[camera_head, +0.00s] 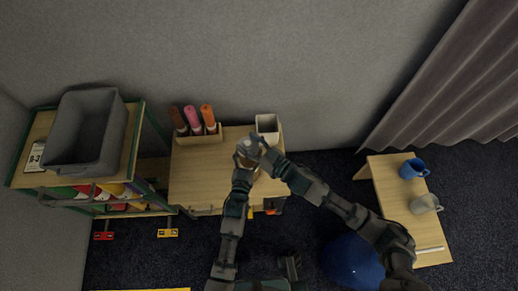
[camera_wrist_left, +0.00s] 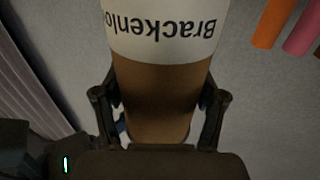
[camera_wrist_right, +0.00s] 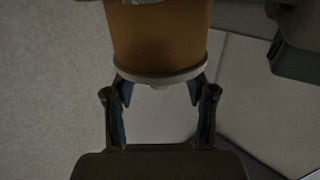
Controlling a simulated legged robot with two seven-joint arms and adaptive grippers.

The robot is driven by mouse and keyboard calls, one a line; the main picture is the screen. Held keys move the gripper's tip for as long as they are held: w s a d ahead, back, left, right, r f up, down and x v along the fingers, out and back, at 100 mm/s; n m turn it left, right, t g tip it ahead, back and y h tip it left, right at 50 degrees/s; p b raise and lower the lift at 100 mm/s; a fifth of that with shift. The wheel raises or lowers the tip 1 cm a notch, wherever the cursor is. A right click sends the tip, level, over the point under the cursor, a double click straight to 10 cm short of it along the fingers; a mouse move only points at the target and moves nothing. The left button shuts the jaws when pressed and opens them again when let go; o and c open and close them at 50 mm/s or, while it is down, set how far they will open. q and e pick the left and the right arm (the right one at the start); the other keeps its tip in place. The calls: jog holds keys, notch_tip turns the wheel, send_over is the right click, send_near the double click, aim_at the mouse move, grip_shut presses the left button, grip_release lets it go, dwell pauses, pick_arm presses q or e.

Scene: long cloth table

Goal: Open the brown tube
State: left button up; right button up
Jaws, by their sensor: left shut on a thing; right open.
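The brown tube (camera_wrist_left: 158,100) has a white label with dark printed letters. My left gripper (camera_wrist_left: 160,112) is shut on its brown part. In the right wrist view, the tube's orange-brown body (camera_wrist_right: 158,35) ends in a pale grey cap (camera_wrist_right: 163,77). My right gripper (camera_wrist_right: 158,92) is open, with its fingertips close to the cap's edge on both sides; I cannot tell whether they touch it. In the head view, my left gripper (camera_head: 244,165) and right gripper (camera_head: 262,152) meet above the table and largely hide the tube.
A wooden table (camera_head: 200,180) bears a holder (camera_head: 200,138) with three orange and pink tubes (camera_head: 193,116) and a pale square container (camera_head: 267,124). A grey bin (camera_head: 85,130) sits on a shelf at left. A small table at right holds a blue mug (camera_head: 412,168) and a grey mug (camera_head: 425,203).

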jog(key=shift+w+a, duration=0.2)
jog(key=shift+w, duration=0.05)
grip_shut()
jog(key=shift+s, duration=0.15)
jog(key=shift+r, duration=0.25)
dwell(0.4)
jog(key=shift+r, duration=0.9)
